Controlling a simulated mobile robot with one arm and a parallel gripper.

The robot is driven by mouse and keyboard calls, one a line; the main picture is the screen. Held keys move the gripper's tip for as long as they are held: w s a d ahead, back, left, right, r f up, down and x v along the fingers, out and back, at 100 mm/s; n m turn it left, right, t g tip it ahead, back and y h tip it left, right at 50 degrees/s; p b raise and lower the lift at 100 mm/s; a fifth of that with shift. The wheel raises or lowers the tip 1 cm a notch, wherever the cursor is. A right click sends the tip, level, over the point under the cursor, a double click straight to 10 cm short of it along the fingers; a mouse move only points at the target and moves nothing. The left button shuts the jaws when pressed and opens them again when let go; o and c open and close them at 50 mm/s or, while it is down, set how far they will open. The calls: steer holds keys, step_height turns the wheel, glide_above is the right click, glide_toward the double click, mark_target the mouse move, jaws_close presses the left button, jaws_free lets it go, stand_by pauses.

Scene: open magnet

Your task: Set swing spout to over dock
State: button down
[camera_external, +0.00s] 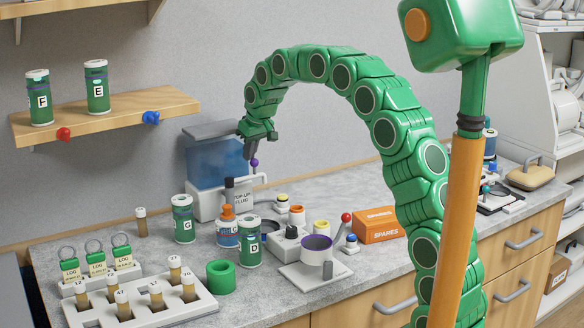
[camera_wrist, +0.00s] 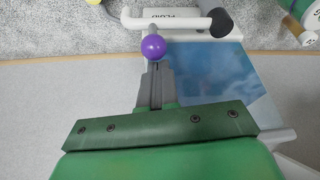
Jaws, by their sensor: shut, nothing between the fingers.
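The swing spout (camera_external: 258,179) is a white bent pipe on the front of a blue-tanked fluid dispenser (camera_external: 213,161). A purple ball knob (camera_external: 254,162) stands on it. In the wrist view the white spout (camera_wrist: 168,23) crosses the top, with the purple knob (camera_wrist: 153,46) just beyond my fingertips. My gripper (camera_external: 252,152) is shut and empty, directly above the knob in the external view. It shows in the wrist view too (camera_wrist: 155,70); whether the fingertips touch the knob I cannot tell. I cannot clearly pick out the dock.
Bottles and cans, such as can G (camera_external: 184,220) and can D (camera_external: 249,243), stand in front of the dispenser. A red-knobbed lever device (camera_external: 318,262) and orange spares box (camera_external: 378,225) are to the right. A vial rack (camera_external: 140,305) fills the front left.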

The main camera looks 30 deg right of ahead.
steer(key=shift+s, duration=0.15)
steer(key=s+m+h, duration=0.1)
steer(key=s+m, duration=0.1)
steer(key=m, duration=0.1)
steer(key=shift+s+d+m, duration=0.1)
steer(key=shift+s+m, duration=0.05)
steer(key=shift+m, duration=0.15)
steer(key=shift+s+a+m+g+h, duration=0.15)
steer(key=shift+s+a+m+h, duration=0.25)
steer(key=shift+s+m, duration=0.55)
steer(key=shift+s+a+m+g+h, duration=0.1)
steer(key=shift+s+a+m+h, duration=0.35)
steer(key=shift+s+m, duration=0.5)
steer(key=shift+s+a+m+g+h, duration=0.2)
steer(key=shift+s+a+m, duration=0.45)
steer(key=shift+m, duration=0.45)
steer(key=shift+s+a, duration=0.1)
steer(key=shift+s, duration=0.1)
steer(key=v, duration=0.9)
steer(key=shift+w+a+r, duration=0.25)
steer(key=shift+r, duration=0.2)
